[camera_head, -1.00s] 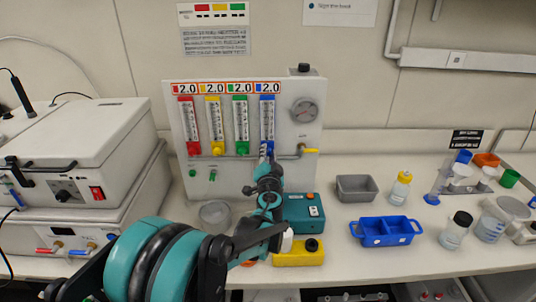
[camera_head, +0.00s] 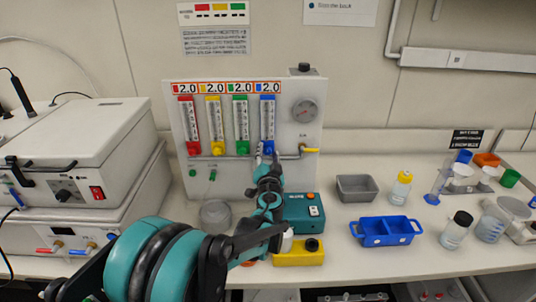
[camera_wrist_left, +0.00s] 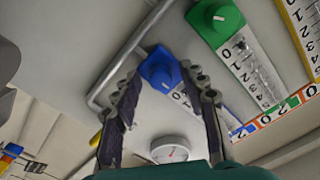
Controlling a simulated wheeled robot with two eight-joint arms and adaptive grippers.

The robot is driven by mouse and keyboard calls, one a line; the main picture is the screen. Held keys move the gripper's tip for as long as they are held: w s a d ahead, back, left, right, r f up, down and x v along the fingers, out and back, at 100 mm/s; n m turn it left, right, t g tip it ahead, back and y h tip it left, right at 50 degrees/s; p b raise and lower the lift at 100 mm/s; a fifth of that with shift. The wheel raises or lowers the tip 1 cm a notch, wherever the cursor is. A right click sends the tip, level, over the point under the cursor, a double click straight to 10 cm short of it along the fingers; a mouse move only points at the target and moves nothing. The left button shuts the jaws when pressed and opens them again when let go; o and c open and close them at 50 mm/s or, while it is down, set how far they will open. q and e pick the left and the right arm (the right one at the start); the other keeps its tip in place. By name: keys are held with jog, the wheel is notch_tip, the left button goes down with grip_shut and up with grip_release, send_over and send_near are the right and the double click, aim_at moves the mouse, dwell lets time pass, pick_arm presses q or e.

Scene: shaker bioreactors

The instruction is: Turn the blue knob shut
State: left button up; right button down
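The blue knob (camera_head: 268,147) sits at the foot of the blue-marked flow tube, the rightmost of the row on the white panel (camera_head: 180,133). My left gripper (camera_head: 269,158) is in front of and just below it. In the left wrist view the gripper (camera_wrist_left: 166,82) is open, with one finger on each side of the blue knob (camera_wrist_left: 159,68). A gap shows between the knob and the right finger; contact with the left finger cannot be told. Nothing is held. My right gripper is not in view.
The green knob (camera_head: 242,147) is close on the left of the blue one. A teal box (camera_head: 302,212) and a yellow box (camera_head: 298,258) stand below on the bench.

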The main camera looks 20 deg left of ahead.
pick_arm(q)
jog(key=v, duration=1.2)
dwell(0.3)
jog(key=s+a+f+n+g, duration=0.3)
jog(key=s+f+g, duration=0.2)
jog(key=s, duration=0.6)
jog(key=s+d+f+g+h, duration=0.4)
jog(key=s+d+f+h, duration=0.3)
jog(key=s, duration=0.6)
jog(key=d, duration=0.2)
jog(key=shift+d+f+m, duration=0.25)
jog(key=shift+m, duration=0.05)
